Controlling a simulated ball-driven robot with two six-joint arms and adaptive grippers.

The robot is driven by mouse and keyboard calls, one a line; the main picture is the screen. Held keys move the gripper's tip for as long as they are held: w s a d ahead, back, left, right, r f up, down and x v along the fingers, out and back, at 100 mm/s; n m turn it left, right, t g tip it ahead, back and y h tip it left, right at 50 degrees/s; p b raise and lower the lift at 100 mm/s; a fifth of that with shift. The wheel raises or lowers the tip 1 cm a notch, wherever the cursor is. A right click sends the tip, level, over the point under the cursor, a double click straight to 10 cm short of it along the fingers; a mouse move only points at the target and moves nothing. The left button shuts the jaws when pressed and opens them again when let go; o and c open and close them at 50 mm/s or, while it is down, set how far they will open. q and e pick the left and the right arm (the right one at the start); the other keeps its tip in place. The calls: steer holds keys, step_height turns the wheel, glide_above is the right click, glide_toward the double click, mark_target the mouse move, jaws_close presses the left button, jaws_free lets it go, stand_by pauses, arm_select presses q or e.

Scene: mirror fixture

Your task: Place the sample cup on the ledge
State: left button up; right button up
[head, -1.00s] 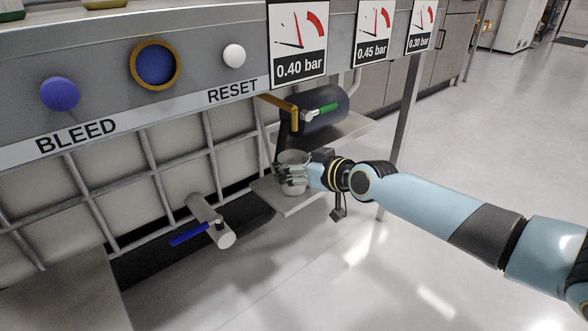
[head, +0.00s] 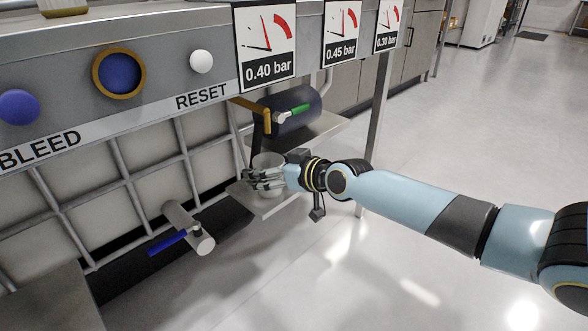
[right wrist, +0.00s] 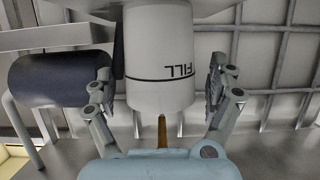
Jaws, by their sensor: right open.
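The whitish sample cup (head: 266,160) stands upright on the small grey ledge (head: 272,208) under the dark cylinder in the head view. My right gripper (head: 256,179) reaches in from the right, its fingers around the cup at mid height. In the right wrist view the cup (right wrist: 160,60) appears upside down with the word FILL, between the two spread fingers of the right gripper (right wrist: 158,92). Gaps show between the cup and both fingers there. The fingers hide part of the cup in the head view. My left gripper is not in view.
A blue-handled valve (head: 168,242) juts out lower left. A metal post (head: 376,130) stands to the right. Open floor (head: 450,220) lies right.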

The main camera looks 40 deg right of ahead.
steer(key=a+p+v, duration=0.1)
steer(key=p+v, duration=0.4)
steer(key=v, duration=0.6)
steer(key=s+a+f+n+g, duration=0.1)
steer(key=s+a+f+g, duration=0.15)
steer(key=s+a, duration=0.35)
steer(key=s+a+f+g, duration=0.1)
steer(key=s+a+g, duration=0.25)
steer(key=s, duration=0.35)
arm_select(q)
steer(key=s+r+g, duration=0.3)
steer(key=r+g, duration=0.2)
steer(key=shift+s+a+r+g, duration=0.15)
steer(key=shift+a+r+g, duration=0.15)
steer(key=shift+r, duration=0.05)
arm_select(e)
steer(key=s+r+m+g+h, duration=0.1)
steer(key=s+g, duration=0.4)
steer(key=s, duration=0.7)
steer(key=shift+s+a+r, duration=0.2)
steer(key=shift+r, duration=0.2)
